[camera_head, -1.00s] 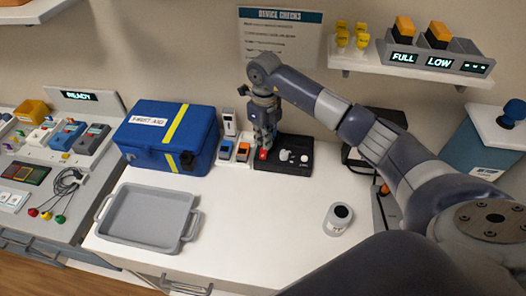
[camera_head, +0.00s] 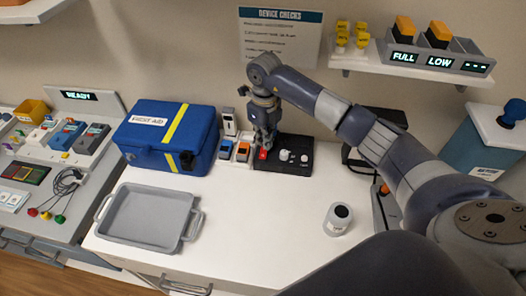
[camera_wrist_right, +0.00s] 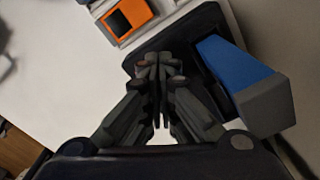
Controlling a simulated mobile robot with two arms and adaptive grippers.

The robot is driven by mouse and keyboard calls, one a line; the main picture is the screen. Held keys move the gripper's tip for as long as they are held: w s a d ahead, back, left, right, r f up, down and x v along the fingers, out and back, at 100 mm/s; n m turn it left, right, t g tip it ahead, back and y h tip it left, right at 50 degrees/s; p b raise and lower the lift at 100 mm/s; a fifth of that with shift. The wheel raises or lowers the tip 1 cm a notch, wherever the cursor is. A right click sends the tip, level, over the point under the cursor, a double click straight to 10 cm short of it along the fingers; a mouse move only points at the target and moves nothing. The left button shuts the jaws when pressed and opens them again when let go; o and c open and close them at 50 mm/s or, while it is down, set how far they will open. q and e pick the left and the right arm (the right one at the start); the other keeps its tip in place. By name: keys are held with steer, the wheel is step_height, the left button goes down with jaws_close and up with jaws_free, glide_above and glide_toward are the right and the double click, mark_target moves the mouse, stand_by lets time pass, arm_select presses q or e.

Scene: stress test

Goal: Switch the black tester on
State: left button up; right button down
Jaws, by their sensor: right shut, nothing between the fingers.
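The black tester (camera_head: 294,166) lies flat on the white table near the wall, with a red part at its left end and pale knobs on top. My right gripper (camera_head: 267,146) points down over its left end, close to the red part. I cannot tell whether it touches. A blue and grey block (camera_wrist_right: 240,78) is right of the fingers. My left gripper is not in view.
Small blue (camera_head: 226,149) and orange (camera_head: 243,151) devices stand close left of the tester. A blue first aid case (camera_head: 150,140) is further left. The table's front middle is clear.

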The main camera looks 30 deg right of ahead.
steer(key=shift+s+f+b, duration=0.1)
steer(key=shift+f+b, duration=0.75)
steer(key=shift+f, duration=0.25)
stand_by(0.4)
steer(key=shift+r, duration=0.15)
steer(key=shift+r+p, duration=2.25)
steer(key=shift+r, duration=1.15)
steer(key=shift+f, duration=0.1)
